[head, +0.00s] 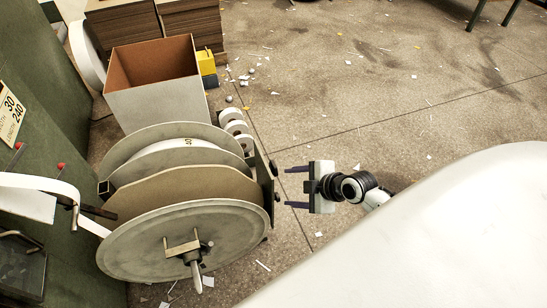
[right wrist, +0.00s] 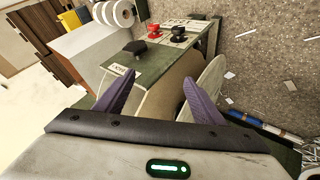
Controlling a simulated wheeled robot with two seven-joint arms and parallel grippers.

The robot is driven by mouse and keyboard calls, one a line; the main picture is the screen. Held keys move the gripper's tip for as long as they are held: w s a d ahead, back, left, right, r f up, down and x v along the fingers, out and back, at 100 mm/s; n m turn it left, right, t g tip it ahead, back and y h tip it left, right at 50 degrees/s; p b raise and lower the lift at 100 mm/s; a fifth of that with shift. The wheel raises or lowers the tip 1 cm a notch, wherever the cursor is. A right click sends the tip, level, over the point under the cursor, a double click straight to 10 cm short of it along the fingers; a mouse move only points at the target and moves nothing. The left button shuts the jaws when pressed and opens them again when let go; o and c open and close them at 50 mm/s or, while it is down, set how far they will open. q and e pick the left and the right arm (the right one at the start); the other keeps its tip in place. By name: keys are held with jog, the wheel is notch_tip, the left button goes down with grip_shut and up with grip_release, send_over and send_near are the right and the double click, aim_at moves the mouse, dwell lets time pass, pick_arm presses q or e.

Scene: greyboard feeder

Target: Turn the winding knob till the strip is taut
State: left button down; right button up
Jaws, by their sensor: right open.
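My right gripper (head: 297,187) is open and empty, just right of the reel stand in the head view. In the right wrist view its two purple fingers (right wrist: 160,98) point at a green-topped housing, with a gap between them. A black lobed knob (right wrist: 135,46) sits on that housing, ahead of the fingers and apart from them; it looks like the winding knob. Dark knob ends show on the stand's right side (head: 274,168). The white strip (head: 45,186) comes in at left, bends down and runs towards the large reel (head: 150,235). My left gripper is not in view.
A red knob (right wrist: 153,31) and a black knob (right wrist: 179,33) stand on a panel beyond. An open grey box (head: 155,105) stands behind the reel, with white rolls (head: 235,125) beside it. The scrap-strewn floor to the right is mostly free.

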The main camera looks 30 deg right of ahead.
aim_at(277, 168)
jog(key=w+d+f+n+b, duration=0.1)
jog(key=w+f+b, duration=0.1)
jog(key=w, duration=0.2)
jog(key=w+d+f+n+b, duration=0.1)
jog(key=w+f+b, duration=0.1)
jog(key=w+b, duration=0.1)
jog(key=w+d+f+n+b, duration=0.1)
jog(key=w+f+n+b, duration=0.1)
jog(key=w, duration=0.3)
jog(key=shift+f+t, duration=0.35)
jog(key=shift+t, duration=0.05)
jog(key=shift+w+a+f+b, duration=0.2)
jog(key=shift+w+f+b, duration=0.2)
jog(key=shift+w, duration=0.1)
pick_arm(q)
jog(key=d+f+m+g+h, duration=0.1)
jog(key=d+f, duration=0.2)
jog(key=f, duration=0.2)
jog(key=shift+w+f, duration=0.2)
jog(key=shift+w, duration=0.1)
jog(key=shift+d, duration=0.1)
